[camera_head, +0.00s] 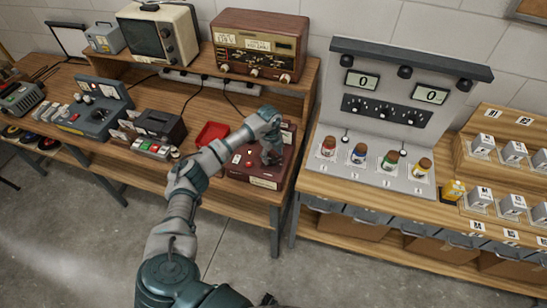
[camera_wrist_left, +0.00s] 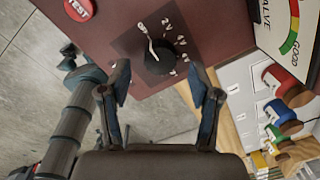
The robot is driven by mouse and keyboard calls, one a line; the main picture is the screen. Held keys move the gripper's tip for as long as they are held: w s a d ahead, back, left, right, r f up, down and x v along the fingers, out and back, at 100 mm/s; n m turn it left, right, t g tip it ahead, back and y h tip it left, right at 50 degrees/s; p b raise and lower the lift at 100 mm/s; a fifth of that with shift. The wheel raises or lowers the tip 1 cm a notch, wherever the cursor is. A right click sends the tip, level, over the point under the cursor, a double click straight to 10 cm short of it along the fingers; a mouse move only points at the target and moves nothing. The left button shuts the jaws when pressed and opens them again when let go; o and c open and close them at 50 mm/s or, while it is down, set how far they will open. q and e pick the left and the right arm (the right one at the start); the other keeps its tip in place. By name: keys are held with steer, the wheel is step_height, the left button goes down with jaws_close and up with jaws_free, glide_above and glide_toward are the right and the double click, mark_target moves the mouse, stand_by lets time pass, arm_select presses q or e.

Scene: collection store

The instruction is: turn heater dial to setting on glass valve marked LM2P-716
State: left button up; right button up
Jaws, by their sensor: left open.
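The heater dial (camera_wrist_left: 160,57) is a black round knob with a white pointer on a maroon valve tester (camera_head: 240,168). In the left wrist view its pointer aims up and slightly left, to the left of the "2V" mark. More voltage marks curve down its right side. My left gripper (camera_wrist_left: 163,82) is open and empty, its fingertips apart on either side just below the knob, with no contact visible. In the head view the left gripper (camera_head: 271,153) hangs over the tester and hides part of it. My right gripper is not recognisable. I cannot make out a valve marked LM2P-716.
A red TEST button (camera_wrist_left: 79,9) and a VALVE/GOOD meter (camera_wrist_left: 292,28) flank the dial. A red tray (camera_head: 211,134) lies left of the tester. A radio (camera_head: 260,45) stands on the shelf behind. Bottles with coloured labels (camera_head: 359,153) stand on the right bench.

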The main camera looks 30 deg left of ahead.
mark_target(273, 161)
arm_select(q)
steer(key=shift+w+a+f, duration=0.1)
steer(key=shift+a+f, duration=0.1)
steer(key=shift+f, duration=0.4)
steer(key=shift+a+f, duration=0.15)
steer(key=shift+f, duration=0.65)
steer(key=shift+d+r, duration=0.15)
steer(key=shift+d, duration=0.45)
steer(key=shift+c, duration=1.4)
steer(key=shift+r, duration=0.1)
steer(key=c, duration=0.8)
steer(key=shift+c, duration=0.3)
steer(key=shift+a, duration=0.25)
arm_select(e)
steer(key=shift+d+r, duration=0.1)
steer(key=shift+d, duration=0.1)
